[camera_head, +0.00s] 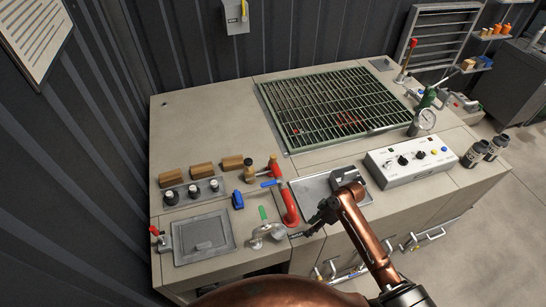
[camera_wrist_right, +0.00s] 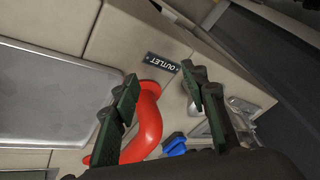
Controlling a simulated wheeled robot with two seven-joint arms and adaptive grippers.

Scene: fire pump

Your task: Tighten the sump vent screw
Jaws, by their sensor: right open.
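I cannot make out a part clearly identifiable as the sump vent screw. A silver fitting (camera_head: 266,236) with a green handle (camera_head: 263,213) sits near the bench's front edge, left of my right gripper (camera_head: 308,226). A red curved pipe (camera_head: 290,207) rises just beside it. In the right wrist view the open, empty fingers of the right gripper (camera_wrist_right: 162,82) point toward the bench top. The red pipe (camera_wrist_right: 148,122) shows partly behind the left finger, near an OUTLET label (camera_wrist_right: 162,64). A silver fitting (camera_wrist_right: 246,106) is partly hidden behind the right finger. My left gripper is out of view.
A square grey hatch (camera_head: 203,238) lies left of the fitting. A recessed metal plate (camera_head: 312,187), a white control box (camera_head: 410,162) and a gauge (camera_head: 426,119) are rightward. A grating (camera_head: 335,105) covers the back.

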